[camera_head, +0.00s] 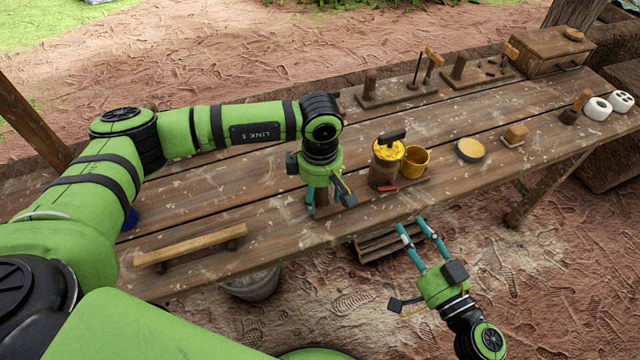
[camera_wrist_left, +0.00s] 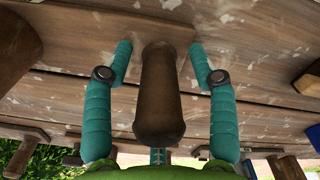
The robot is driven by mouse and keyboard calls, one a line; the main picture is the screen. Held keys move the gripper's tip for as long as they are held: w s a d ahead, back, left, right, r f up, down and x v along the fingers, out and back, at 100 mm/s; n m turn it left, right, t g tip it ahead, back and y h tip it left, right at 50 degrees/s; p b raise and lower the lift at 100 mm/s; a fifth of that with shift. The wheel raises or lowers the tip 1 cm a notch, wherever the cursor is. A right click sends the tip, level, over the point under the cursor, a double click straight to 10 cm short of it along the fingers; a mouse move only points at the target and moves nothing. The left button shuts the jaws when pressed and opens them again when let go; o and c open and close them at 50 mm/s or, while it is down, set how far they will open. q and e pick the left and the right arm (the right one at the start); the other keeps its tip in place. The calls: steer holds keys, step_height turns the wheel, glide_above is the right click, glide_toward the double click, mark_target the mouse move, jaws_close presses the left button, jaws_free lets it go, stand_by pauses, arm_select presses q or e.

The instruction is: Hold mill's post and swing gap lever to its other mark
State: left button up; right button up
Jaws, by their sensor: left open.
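The mill (camera_head: 386,172) is a brown cylinder with a yellow top and a dark handle (camera_head: 392,135). A small red lever (camera_head: 388,188) sits low on its near side; its marks are too small to make out. The mill's brown post (camera_wrist_left: 158,95) stands left of the body, mostly hidden by my left gripper in the head view. My left gripper (camera_head: 322,203) is open, with one teal finger on each side of the post; I see gaps beside it in the left wrist view. My right gripper (camera_head: 410,222) is open and empty off the table's near edge, below the mill.
A yellow cup (camera_head: 414,162) stands right of the mill. A round yellow-topped disc (camera_head: 470,150) and a wooden block (camera_head: 515,135) lie further right. Racks with pegs (camera_head: 397,97) and a wooden box (camera_head: 546,50) stand behind. A wooden bar (camera_head: 191,246) lies at left.

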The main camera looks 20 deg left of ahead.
arm_select(q)
jaws_close()
stand_by(0.6)
